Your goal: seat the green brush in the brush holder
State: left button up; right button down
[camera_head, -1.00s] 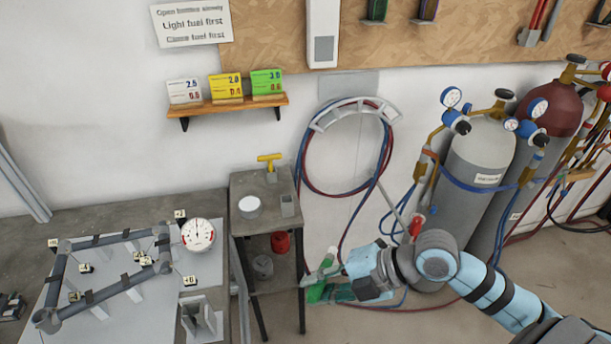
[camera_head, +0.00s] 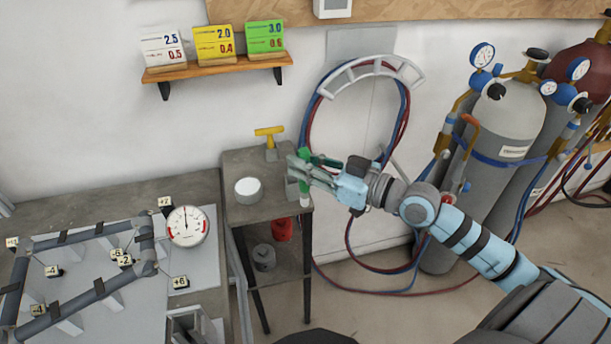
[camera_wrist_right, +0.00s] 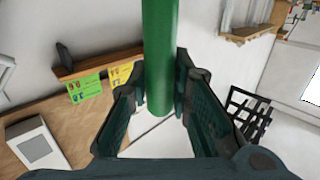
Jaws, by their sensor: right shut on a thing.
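My right gripper (camera_head: 303,170) is shut on the green brush (camera_head: 304,190) above the right front edge of the small dark stand. The brush hangs roughly upright, its pale lower end pointing down. In the right wrist view the brush's green handle (camera_wrist_right: 160,55) stands between the two fingers. The brush holder looks to be the small grey box (camera_head: 291,188) on the stand, partly hidden by the gripper. The brush's lower end appears just right of it in the picture; I cannot tell the depth between them. My left gripper is out of view.
On the stand (camera_head: 262,211) are a white-topped round tin (camera_head: 248,190) and a yellow-handled tool (camera_head: 269,140). A red can (camera_head: 282,228) is below. The frame jig (camera_head: 85,265) and dial gauge (camera_head: 187,227) lie left. Hoses (camera_head: 312,120) hang behind; gas cylinders (camera_head: 500,130) stand right.

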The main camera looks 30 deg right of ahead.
jog(key=w, duration=0.1)
jog(key=w+b, duration=0.1)
jog(key=w+f+b, duration=0.1)
jog(key=shift+w+d, duration=0.25)
jog(key=shift+w, duration=0.15)
pick_arm(q)
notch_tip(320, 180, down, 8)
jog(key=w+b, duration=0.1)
jog(key=b, duration=0.4)
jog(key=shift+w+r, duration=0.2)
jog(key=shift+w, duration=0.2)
pick_arm(e)
jog(key=w+d, duration=0.1)
jog(key=w, duration=0.5)
jog(key=shift+w+d, duration=0.3)
jog(key=shift+d, duration=0.1)
pick_arm(q)
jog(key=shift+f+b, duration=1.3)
jog(key=shift+b, duration=0.25)
pick_arm(e)
jog(key=shift+f, duration=2.85)
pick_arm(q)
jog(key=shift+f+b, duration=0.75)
pick_arm(e)
jog(key=shift+f, duration=0.65)
